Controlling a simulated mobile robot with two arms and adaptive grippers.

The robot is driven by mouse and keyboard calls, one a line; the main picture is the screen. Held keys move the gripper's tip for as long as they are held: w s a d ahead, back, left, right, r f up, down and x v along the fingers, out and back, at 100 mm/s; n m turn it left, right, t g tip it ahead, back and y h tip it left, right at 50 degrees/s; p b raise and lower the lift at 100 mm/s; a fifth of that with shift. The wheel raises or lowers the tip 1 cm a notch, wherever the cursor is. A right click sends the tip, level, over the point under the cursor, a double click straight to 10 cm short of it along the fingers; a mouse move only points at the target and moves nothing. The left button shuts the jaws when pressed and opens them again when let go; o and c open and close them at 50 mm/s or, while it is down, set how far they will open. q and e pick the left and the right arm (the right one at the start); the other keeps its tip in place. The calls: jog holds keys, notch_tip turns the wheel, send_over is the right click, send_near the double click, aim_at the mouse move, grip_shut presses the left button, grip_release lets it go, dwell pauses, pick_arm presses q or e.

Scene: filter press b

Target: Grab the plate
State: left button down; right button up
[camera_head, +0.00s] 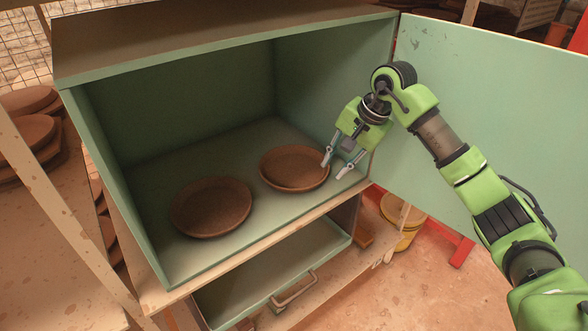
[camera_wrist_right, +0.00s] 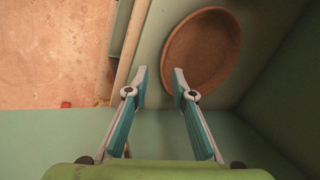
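Two round brown plates lie on the floor of an open green cabinet. The right plate (camera_head: 294,168) is deeper in, and the left plate (camera_head: 211,207) is nearer the front left. My right gripper (camera_head: 334,170) is at the cabinet's right side, beside the right plate's right edge, with its fingers apart and nothing between them. In the right wrist view the gripper (camera_wrist_right: 158,82) is open, and a plate (camera_wrist_right: 201,49) lies just ahead of its right finger. I cannot tell if that finger touches the rim. My left gripper is not in view.
The green cabinet (camera_head: 180,100) has its door (camera_head: 500,100) swung open at the right, behind my right arm. Below is an open drawer (camera_head: 270,275) with a handle. A yellow bucket (camera_head: 405,222) stands on the floor. More brown plates (camera_head: 28,135) are stacked at the left.

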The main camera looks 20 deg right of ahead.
aim_at(322, 178)
jog(key=x, duration=0.2)
jog(key=p+x, duration=0.1)
jog(key=x, duration=0.3)
jog(key=shift+w+a+p, duration=0.2)
jog(key=shift+w+p, duration=0.1)
jog(key=shift+w, duration=0.15)
jog(key=shift+c, duration=0.3)
jog(key=shift+r, duration=0.1)
grip_shut()
